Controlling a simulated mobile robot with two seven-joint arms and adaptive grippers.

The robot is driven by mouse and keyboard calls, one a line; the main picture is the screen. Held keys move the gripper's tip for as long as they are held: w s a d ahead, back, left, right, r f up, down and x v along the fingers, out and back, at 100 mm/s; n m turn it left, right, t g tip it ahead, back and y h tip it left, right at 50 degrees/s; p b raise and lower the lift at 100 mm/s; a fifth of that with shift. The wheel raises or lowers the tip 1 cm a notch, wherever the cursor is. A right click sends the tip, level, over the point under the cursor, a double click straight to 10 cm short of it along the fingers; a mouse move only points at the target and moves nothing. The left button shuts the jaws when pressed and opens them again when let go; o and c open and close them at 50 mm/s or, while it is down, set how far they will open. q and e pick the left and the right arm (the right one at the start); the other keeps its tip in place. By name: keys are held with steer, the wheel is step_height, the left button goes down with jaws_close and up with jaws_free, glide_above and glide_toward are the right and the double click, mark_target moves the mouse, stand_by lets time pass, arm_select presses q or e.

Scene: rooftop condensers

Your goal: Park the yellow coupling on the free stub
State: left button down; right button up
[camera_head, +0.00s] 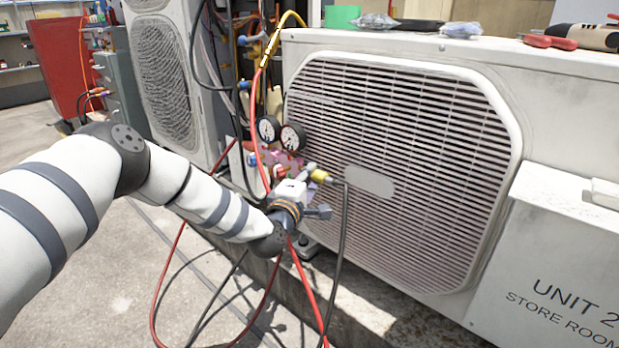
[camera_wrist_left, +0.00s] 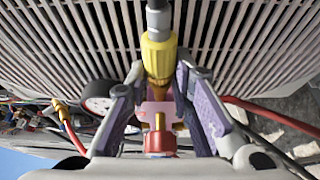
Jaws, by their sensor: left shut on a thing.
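The yellow coupling (camera_head: 320,176) is at the front of the left gripper in the head view, on the end of a dark hose. In the left wrist view the coupling (camera_wrist_left: 158,58) sits between the fingertips. My left gripper (camera_wrist_left: 160,78) is shut on it; it also shows in the head view (camera_head: 316,189), in front of the condenser grille. Below the coupling in the wrist view is a brass stub (camera_wrist_left: 160,122) with a red part (camera_wrist_left: 160,143) under it. The coupling looks apart from this stub. I cannot tell whether it is the free stub. My right gripper is out of view.
Two gauges (camera_head: 280,133) stand just behind the gripper. Red hoses (camera_head: 305,280) and dark hoses (camera_head: 338,270) hang around my left forearm. The large condenser (camera_head: 560,95) is close behind, with a white "UNIT 2" box (camera_head: 560,270) on the right. Tools (camera_head: 548,41) lie on top.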

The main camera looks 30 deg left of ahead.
mark_target(334, 181)
arm_select(q)
steer(key=shift+w+a, duration=0.1)
steer(key=shift+a, duration=0.45)
stand_by(0.4)
steer(key=c, duration=1.3)
jaws_free()
steer(key=shift+s+d+p, duration=0.2)
steer(key=shift+d+p, duration=0.05)
steer(key=shift+d, duration=1)
steer(key=shift+s+d+p, duration=0.15)
steer(key=shift+d+p, duration=0.15)
steer(key=shift+d, duration=0.9)
steer(key=shift+s+d+p, duration=0.2)
steer(key=shift+d+p, duration=0.05)
steer(key=shift+d, duration=1)
